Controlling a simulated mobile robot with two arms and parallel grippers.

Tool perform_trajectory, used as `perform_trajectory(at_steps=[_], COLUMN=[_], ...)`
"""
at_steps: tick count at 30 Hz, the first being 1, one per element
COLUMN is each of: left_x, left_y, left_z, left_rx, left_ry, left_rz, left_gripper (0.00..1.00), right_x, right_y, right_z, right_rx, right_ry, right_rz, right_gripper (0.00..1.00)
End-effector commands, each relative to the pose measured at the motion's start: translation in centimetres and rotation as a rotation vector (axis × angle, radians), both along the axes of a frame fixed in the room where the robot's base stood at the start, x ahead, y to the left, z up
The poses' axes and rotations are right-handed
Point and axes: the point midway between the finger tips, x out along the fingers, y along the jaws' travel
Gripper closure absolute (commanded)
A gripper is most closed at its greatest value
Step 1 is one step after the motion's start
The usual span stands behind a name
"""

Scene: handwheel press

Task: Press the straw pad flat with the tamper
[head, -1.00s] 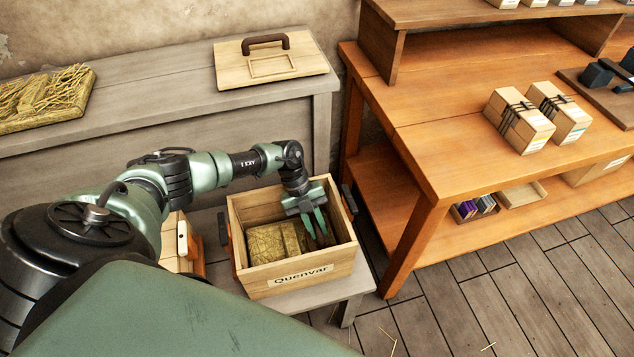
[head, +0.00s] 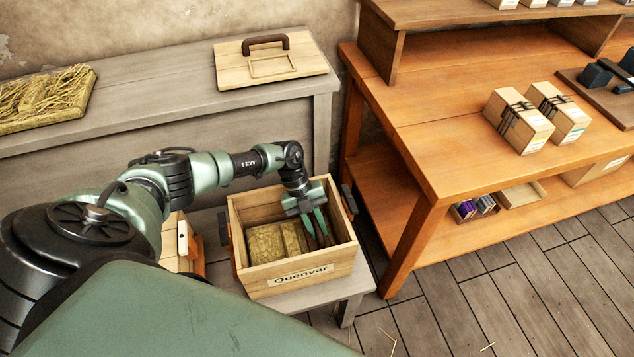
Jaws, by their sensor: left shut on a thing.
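The straw pad (head: 264,243) lies inside an open wooden crate (head: 262,273) labelled Quenvar, as a yellowish, fairly smooth mass in the left and middle of the crate. My left gripper (head: 319,229) reaches down into the right side of the crate with its green fingers pointing down. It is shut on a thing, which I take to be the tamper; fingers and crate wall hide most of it. I cannot tell whether it touches the straw. My right gripper is not in view.
The crate stands on a low grey bench (head: 345,312). A wooden lid with a brown handle (head: 270,70) and a straw-covered slab (head: 45,98) lie on the grey counter behind.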

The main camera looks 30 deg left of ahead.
Motion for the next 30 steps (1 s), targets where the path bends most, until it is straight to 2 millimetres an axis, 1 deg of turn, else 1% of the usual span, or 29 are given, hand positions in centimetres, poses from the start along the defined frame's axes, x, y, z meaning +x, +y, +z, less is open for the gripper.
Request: perform_trajectory(at_steps=[1,6,11,30], left_x=[-0.5,-0.6,-0.6,-0.2], left_y=[-0.1,-0.1,-0.1,0.0], left_z=[-0.6,-0.6,0.1,8.3], left_rx=[0.004,0.004,0.004,0.001], left_ry=[0.009,0.011,0.011,0.003], left_rz=[-0.005,-0.006,-0.006,-0.002], left_gripper=[1.00,1.00,1.00,1.00], right_x=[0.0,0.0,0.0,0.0], right_y=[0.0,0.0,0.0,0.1], right_z=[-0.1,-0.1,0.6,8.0], right_rx=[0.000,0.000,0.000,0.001], right_ry=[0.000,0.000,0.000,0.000], right_rz=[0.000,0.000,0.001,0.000], right_gripper=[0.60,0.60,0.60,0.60])
